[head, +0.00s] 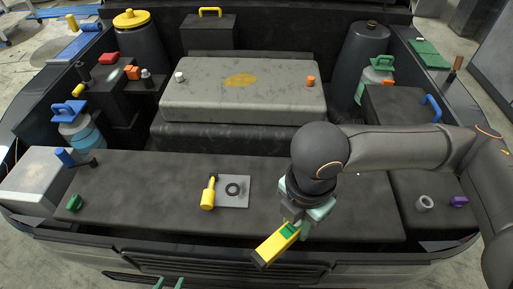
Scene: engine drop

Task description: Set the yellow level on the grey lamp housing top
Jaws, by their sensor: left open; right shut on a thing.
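The yellow level (271,247) is a short yellow bar with a green patch and a dark end. My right gripper (291,227) is shut on it and holds it tilted over the front edge of the engine bay. The grey lamp housing (38,184) is a light grey box at the far left, well away from the level. Its visible top is mostly bare, with a blue-handled part by its right edge. My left gripper (168,284) shows only its green fingertips at the bottom edge, apart and empty. The rest of it is out of view.
A dark front panel (140,190) carries a grey plate (234,193) with a black ring, a yellow bottle-shaped part (208,194) and a green knob (74,203). A blue-handled part (72,158) stands beside the lamp housing. A grey engine cover (240,90) fills the middle.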

